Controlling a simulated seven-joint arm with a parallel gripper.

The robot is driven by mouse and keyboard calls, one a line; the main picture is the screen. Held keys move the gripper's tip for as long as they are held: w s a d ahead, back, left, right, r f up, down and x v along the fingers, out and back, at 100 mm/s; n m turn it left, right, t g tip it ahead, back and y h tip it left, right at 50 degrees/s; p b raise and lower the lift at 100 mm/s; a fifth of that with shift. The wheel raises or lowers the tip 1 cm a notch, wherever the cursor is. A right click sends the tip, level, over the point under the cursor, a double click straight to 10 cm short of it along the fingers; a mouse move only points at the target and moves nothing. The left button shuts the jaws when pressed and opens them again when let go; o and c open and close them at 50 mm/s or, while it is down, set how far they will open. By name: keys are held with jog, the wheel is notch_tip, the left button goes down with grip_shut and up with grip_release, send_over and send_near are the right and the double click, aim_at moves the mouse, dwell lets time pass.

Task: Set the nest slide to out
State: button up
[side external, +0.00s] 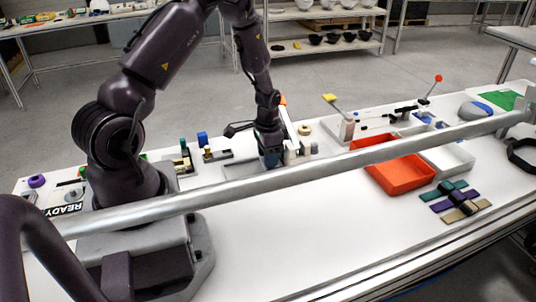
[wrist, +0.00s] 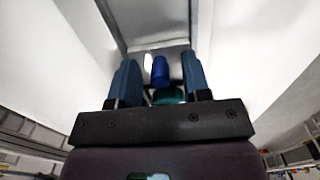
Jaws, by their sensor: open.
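My gripper (side external: 270,160) points down at the white bench in the side view, beside several small pale blocks. In the wrist view its two blue fingers (wrist: 160,62) stand apart, with a gap between them. A blue rounded knob or peg (wrist: 160,72) shows in that gap, with a teal part (wrist: 168,95) nearer the palm. I see no finger clearly touching the blue piece. I cannot tell for sure which part is the nest slide. A grey low fixture (side external: 218,156) with dark and blue parts stands left of my gripper in the side view.
A red-orange tray (side external: 405,177) lies to the right, with several coloured straps (side external: 455,203) near it. A metal rail (side external: 330,162) crosses the foreground of the side view. A lever with a red ball (side external: 438,78) rises at the back right. The front middle bench is clear.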

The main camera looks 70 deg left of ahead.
aim_at(237, 172)
grip_shut()
jog(key=s, duration=0.9)
jog(key=shift+s, duration=0.1)
jog(key=shift+c, duration=0.2)
grip_release()
jog(key=shift+o, duration=0.2)
jog(key=shift+r, duration=0.1)
notch_tip(237, 172, up, 13)
